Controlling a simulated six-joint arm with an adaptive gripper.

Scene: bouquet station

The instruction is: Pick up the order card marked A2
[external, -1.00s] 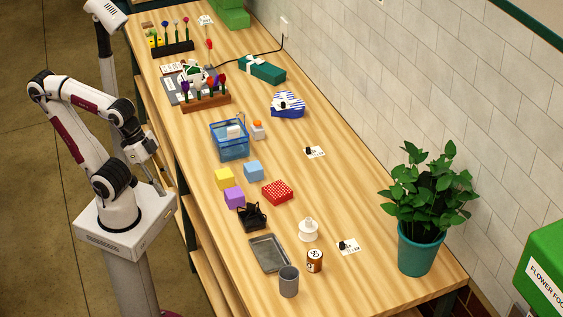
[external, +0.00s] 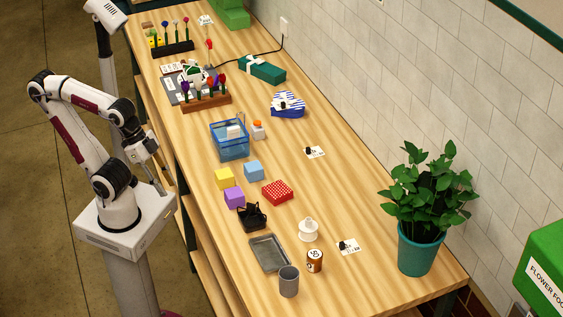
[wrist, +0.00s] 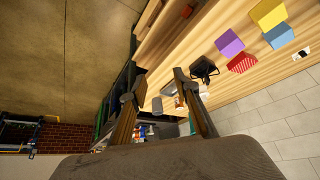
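Small white order cards with black clips lie on the table in the external view: one at the middle right (external: 316,152), one near the front right (external: 348,247). Another white card (external: 206,20) lies at the far end. Their print is too small to read, so I cannot tell which is A2. In the wrist view a white card with a black piece (wrist: 302,54) shows at the right edge. My gripper (wrist: 157,84) is open and empty, its two fingers apart. In the external view my gripper (external: 158,184) hangs by my base, left of the table edge, far from the cards.
A blue basket (external: 231,145), yellow (external: 225,178), blue (external: 254,171) and purple (external: 234,198) cubes, a red dotted box (external: 277,193) and a black holder (external: 252,216) stand mid-table. A grey tray (external: 269,254), grey cup (external: 289,282) and potted plant (external: 417,249) are nearer the front.

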